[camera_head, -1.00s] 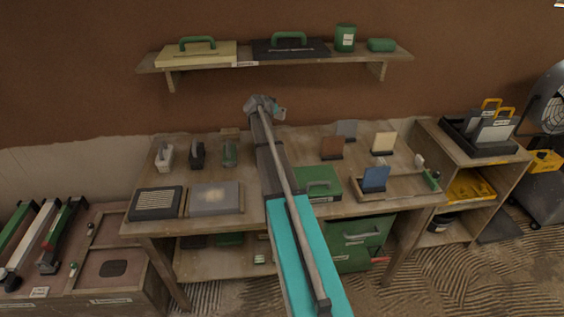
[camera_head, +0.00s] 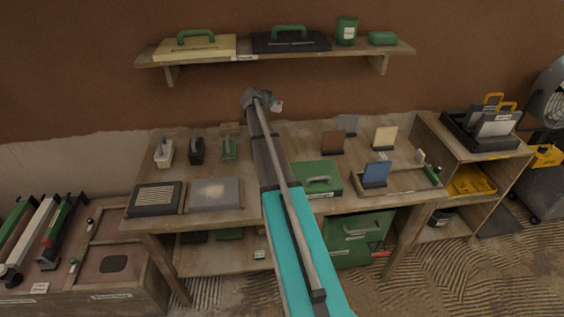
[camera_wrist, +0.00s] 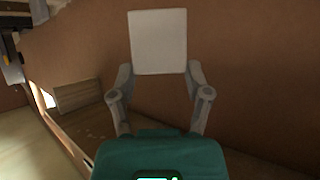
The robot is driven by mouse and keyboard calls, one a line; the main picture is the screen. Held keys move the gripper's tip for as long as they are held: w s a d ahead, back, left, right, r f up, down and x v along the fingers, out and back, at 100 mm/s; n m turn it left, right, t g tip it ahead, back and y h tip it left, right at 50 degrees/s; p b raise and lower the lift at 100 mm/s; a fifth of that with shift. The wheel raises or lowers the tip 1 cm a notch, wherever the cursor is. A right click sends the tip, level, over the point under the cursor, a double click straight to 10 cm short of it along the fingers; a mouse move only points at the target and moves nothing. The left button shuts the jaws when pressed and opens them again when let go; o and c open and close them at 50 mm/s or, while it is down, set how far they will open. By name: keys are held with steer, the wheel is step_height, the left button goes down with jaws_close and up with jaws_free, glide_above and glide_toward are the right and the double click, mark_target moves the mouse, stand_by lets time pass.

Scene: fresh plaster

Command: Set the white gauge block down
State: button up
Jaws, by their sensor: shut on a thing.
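The white gauge block (camera_wrist: 158,42) shows in the wrist view as a pale, upright rectangular plate between my two finger tips. My gripper (camera_wrist: 160,72) is shut on its lower edge. The block is held up, with brown wall behind it and no surface seen under it. In the head view my gripper (camera_head: 276,105) is small, above the back edge of the workbench (camera_head: 270,211). My arm hides most of it, and only a small pale piece shows there, which may be the block.
A wall shelf (camera_head: 215,59) with cases and a green tin hangs above. The bench holds upright coloured plates, a green case (camera_head: 318,179), handled tools and flat panels at left. A shallow tray (camera_head: 400,181) with a blue plate (camera_head: 376,174) sits at right. Bare wood shows between them.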

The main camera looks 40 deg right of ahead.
steer(key=shift+s, duration=0.15)
steer(key=s+a+f+m+g+b, duration=0.1)
steer(key=s+a, duration=0.6)
steer(key=s, duration=0.3)
steer(key=s+a+f+b, duration=0.1)
steer(key=s+a, duration=0.6)
steer(key=s, duration=0.2)
steer(key=shift+s+a+m+g+h, duration=0.15)
steer(key=shift+s+m+g+h, duration=0.15)
steer(key=shift+s+m+g, duration=0.1)
steer(key=shift+f, duration=0.1)
steer(key=w+d+f+b, duration=0.2)
steer(key=d+f+b, duration=0.1)
steer(key=w+d+f+b, duration=0.3)
steer(key=d, duration=0.1)
steer(key=w+d+f+b, duration=0.2)
steer(key=d+f+b, duration=0.1)
steer(key=d, duration=0.1)
steer(key=shift+w, duration=0.2)
steer(key=shift+f, duration=0.1)
